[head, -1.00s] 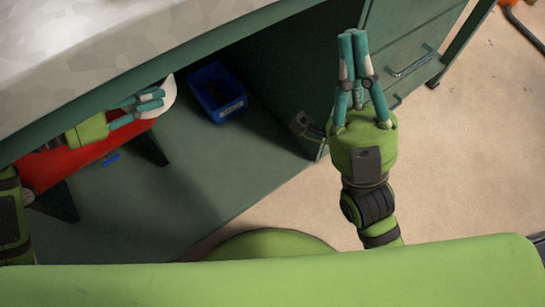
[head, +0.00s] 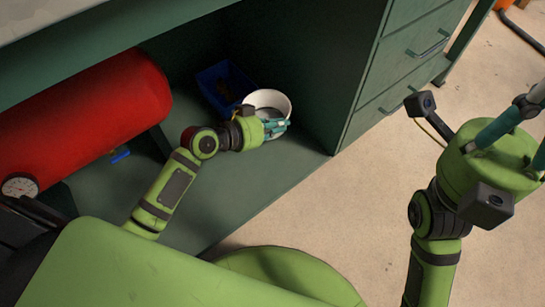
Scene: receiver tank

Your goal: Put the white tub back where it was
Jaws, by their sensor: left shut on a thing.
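The white tub (head: 267,97) is on the lower shelf of the green bench, to the right of a blue bin, with its open top facing up. My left gripper (head: 277,128) is shut on the near side of the tub, its teal fingers at the wall. I cannot tell whether the tub's base touches the shelf; the gripper hides its lower part. My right gripper (head: 526,126) is at the right edge of the view, away from the tub, with its fingertips cut off by the frame.
The red tank (head: 85,115) with a round gauge (head: 19,187) lies on the shelf at left. The blue bin (head: 222,90) stands just behind and left of the tub. A green side panel and drawers (head: 405,75) bound the shelf at right. Bare shelf (head: 215,200) lies in front.

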